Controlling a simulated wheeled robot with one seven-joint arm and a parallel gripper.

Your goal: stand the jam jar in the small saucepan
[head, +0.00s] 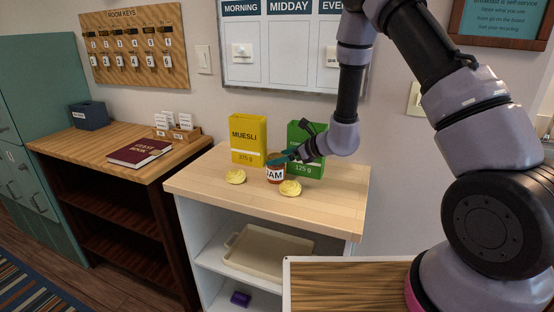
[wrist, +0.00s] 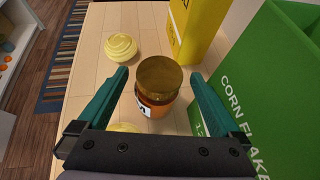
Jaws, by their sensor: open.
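The jam jar (head: 275,174) stands upright on the light wooden top of the shelf unit, its white label facing the head camera. In the wrist view the jar (wrist: 157,98) shows a gold-brown lid and orange-red sides. My gripper (head: 279,158) is open at the jar. In the wrist view its two teal fingers (wrist: 159,78) lie to the left and right of the jar, with gaps seen on both sides. I cannot tell how low the fingertips are against the jar. No small saucepan shows in either view.
A yellow muesli box (head: 248,140) and green corn flakes box (head: 305,150) stand close behind the jar. Pale yellow round items lie left (head: 236,176) and right (head: 290,188) of it. A beige tray (head: 266,250) is on the shelf below. The top's front left (head: 205,184) is clear.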

